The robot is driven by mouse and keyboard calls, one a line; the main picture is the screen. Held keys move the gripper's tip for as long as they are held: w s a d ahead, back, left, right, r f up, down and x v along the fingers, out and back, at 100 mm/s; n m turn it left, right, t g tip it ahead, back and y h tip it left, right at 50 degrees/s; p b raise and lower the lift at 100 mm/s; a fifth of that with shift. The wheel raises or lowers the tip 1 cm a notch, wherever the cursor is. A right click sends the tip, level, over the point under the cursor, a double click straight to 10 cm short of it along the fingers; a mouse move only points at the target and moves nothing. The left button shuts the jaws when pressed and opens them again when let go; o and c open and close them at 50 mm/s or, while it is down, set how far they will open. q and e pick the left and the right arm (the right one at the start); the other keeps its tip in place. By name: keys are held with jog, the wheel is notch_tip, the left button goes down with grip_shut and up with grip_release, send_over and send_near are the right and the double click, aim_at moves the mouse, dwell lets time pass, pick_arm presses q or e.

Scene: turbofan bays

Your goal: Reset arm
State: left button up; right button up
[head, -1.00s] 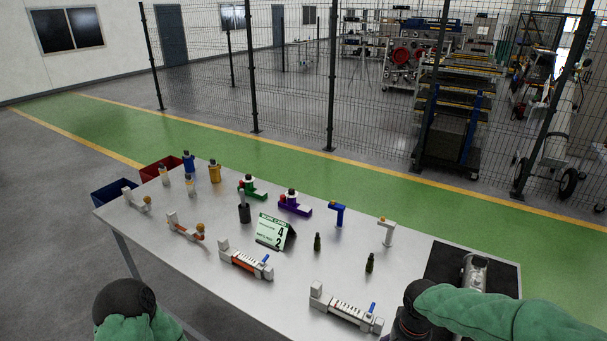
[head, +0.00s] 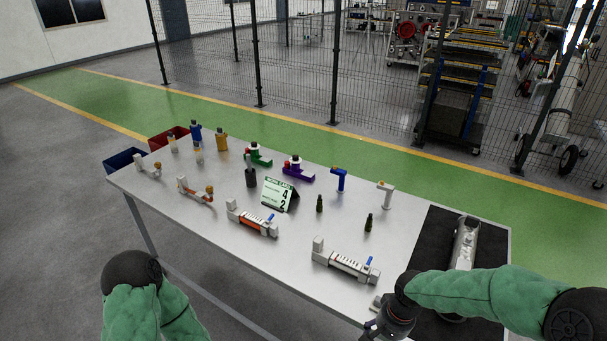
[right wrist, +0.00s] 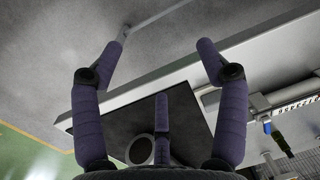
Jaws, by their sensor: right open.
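My right arm reaches in from the right in the head view, and its dark gripper (head: 388,325) hangs at the table's near right edge, partly cut off by the frame. In the right wrist view the gripper's (right wrist: 161,48) fingers are spread wide with nothing between them. The table edge and the black mat (right wrist: 178,108) lie beyond the fingers. My left arm shows only as a green sleeve with a black joint at the lower left of the head view. Its gripper is out of view.
The grey table (head: 330,245) holds a work card (head: 279,195), a near white-and-grey gauge-like tool (head: 345,264), another with an orange part (head: 252,220), and several small tools and bottles. A metal cylinder (head: 464,243) lies on the black mat (head: 490,240). Red (head: 168,136) and blue (head: 124,158) bins sit at the far left.

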jog(key=s+a+f+n+y+b, duration=0.1)
jog(key=s+a+f, duration=0.2)
jog(key=f, duration=0.4)
jog(key=s+a+f+n+y+b, duration=0.1)
jog(key=s+a+f, duration=0.3)
jog(key=f, duration=0.4)
jog(key=s+a+f+b, duration=0.1)
jog(key=s+a+f, duration=0.2)
jog(key=f, duration=0.5)
jog(key=shift+s+a+f+n+y, duration=0.25)
jog(key=shift+s+a+n+y, duration=0.05)
jog(key=shift+s+n+y, duration=0.1)
